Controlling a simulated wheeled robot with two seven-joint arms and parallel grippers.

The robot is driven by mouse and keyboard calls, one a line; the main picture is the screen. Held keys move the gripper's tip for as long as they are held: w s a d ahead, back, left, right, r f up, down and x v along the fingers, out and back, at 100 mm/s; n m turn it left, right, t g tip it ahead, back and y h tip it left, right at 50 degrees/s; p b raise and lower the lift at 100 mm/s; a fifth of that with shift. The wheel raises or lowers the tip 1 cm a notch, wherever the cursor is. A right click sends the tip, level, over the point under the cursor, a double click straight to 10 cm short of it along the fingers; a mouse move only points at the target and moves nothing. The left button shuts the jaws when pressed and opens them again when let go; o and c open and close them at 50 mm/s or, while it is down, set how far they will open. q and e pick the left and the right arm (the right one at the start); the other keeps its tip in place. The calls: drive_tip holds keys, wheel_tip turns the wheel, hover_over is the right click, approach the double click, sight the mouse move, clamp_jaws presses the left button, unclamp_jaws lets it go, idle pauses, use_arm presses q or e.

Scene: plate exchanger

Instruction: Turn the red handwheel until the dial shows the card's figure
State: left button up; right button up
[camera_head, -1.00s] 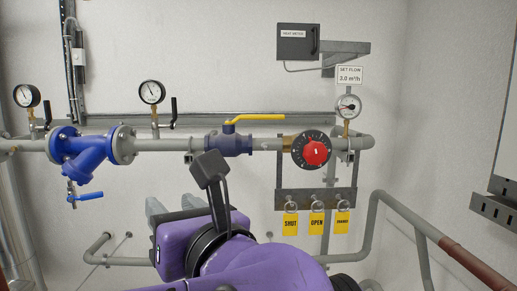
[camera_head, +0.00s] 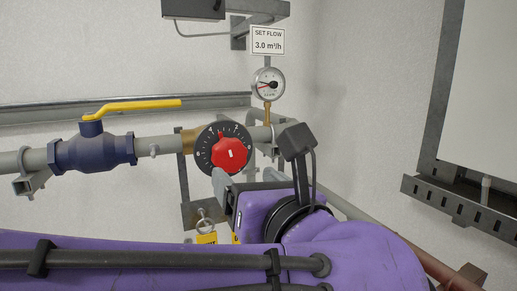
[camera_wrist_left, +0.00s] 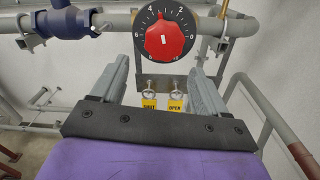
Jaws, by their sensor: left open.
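The red handwheel (camera_head: 230,154) sits on a black dial plate (camera_head: 203,160) with white figures, on the pipe. It also shows in the left wrist view (camera_wrist_left: 165,42), its red pointer upward between 4 and 2. The card (camera_head: 267,40) reads SET FLOW 3.0 m³/h. Below it is a round gauge (camera_head: 268,84) with a red needle; its figures are too small to read. My left gripper (camera_head: 247,178) is open and empty, just below and in front of the handwheel. In the left wrist view its fingers (camera_wrist_left: 160,70) are apart, with the wheel beyond them. My right gripper is out of view.
A blue valve with a yellow lever (camera_head: 130,105) is on the pipe left of the handwheel. Yellow tags (camera_wrist_left: 149,104) hang from a bracket below the wheel. A grey cabinet (camera_head: 490,90) stands at the right. Pipes run low behind my left arm.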

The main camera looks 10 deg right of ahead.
sight(232, 158)
use_arm(q)
drive_tip(key=shift+o, duration=1)
drive_tip(key=shift+w+d, duration=0.25)
drive_tip(key=shift+w, duration=0.05)
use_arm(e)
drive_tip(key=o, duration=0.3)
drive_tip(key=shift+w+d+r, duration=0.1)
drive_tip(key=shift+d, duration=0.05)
use_arm(q)
drive_tip(key=w, duration=0.1)
drive_tip(key=w+a+p, duration=0.1)
drive_tip(key=w+r+p, duration=0.1)
drive_tip(key=shift+w+a, duration=0.1)
drive_tip(key=shift+a, duration=0.15)
drive_tip(key=x, duration=0.2)
drive_tip(key=p+x, duration=0.1)
drive_tip(key=x, duration=0.1)
drive_tip(key=p+x, duration=0.1)
drive_tip(key=x, duration=0.1)
drive_tip(key=shift+w+d+f, duration=0.25)
drive_tip(key=shift+f, duration=0.1)
drive_tip(key=shift+s+a, duration=0.1)
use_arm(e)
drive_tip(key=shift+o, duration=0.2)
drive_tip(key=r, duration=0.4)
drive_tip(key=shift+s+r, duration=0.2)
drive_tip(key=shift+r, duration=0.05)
